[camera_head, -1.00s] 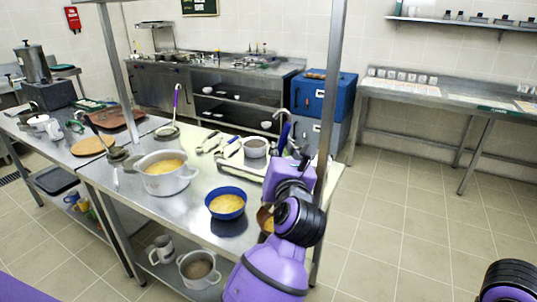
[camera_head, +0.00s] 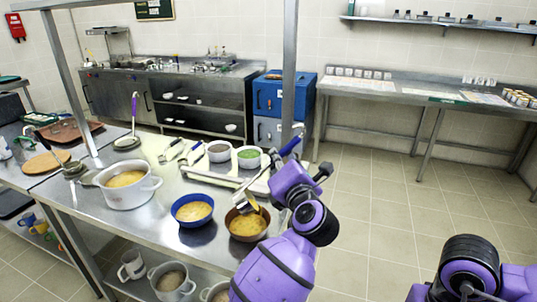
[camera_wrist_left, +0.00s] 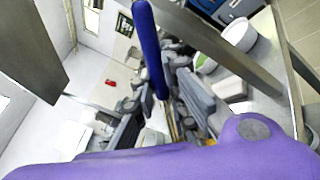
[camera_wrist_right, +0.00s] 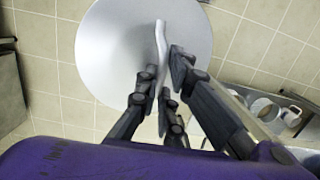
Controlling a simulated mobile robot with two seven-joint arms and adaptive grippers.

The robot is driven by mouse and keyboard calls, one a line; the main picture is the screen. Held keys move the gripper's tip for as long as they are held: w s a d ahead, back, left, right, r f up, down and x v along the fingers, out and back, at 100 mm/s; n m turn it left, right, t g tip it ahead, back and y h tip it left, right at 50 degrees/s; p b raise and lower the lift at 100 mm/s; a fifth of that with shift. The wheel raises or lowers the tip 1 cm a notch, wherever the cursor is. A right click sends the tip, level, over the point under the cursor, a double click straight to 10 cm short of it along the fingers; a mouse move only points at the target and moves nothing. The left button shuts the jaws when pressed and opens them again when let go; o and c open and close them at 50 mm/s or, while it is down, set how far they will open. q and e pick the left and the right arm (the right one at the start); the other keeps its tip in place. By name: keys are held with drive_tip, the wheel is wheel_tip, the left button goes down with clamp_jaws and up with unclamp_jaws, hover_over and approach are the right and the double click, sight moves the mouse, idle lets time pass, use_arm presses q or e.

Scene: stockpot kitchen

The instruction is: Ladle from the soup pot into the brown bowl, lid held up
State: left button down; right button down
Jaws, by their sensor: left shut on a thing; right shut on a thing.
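The soup pot (camera_head: 104,198) is pale, two-handled and open, with yellow soup inside. The brown bowl (camera_head: 236,236) stands on the counter to its right and holds yellow soup. My left gripper (camera_head: 304,166) is shut on the blue-handled ladle (camera_head: 290,146), whose handle also crosses the left wrist view (camera_wrist_left: 150,45). The ladle's metal cup is tilted over the brown bowl, with yellow at its lip. In the right wrist view my right gripper (camera_wrist_right: 163,78) is shut on the white handle of a round grey lid (camera_wrist_right: 112,50), held up over the floor.
A blue bowl (camera_head: 192,222) of soup sits between pot and brown bowl. Behind are a tray (camera_head: 205,175) with small containers and a purple-handled ladle (camera_head: 133,110). A metal post (camera_head: 289,80) rises near my left arm. Open floor lies to the right.

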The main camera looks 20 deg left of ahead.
drive_tip(key=shift+w+r, duration=0.15)
drive_tip(key=shift+r, duration=0.55)
drive_tip(key=shift+w+r+p, duration=0.1)
drive_tip(key=shift+r+p, duration=0.3)
use_arm(q)
drive_tip(key=w+d+f+m, duration=0.5)
drive_tip(key=d+f+m, duration=0.3)
drive_tip(key=f+m, duration=0.2)
drive_tip(key=shift+w+d+f, duration=0.15)
drive_tip(key=shift+d+f, duration=0.1)
drive_tip(key=shift+f, duration=0.05)
use_arm(e)
drive_tip(key=shift+f, duration=0.35)
use_arm(q)
drive_tip(key=shift+r, duration=0.1)
idle(1.5)
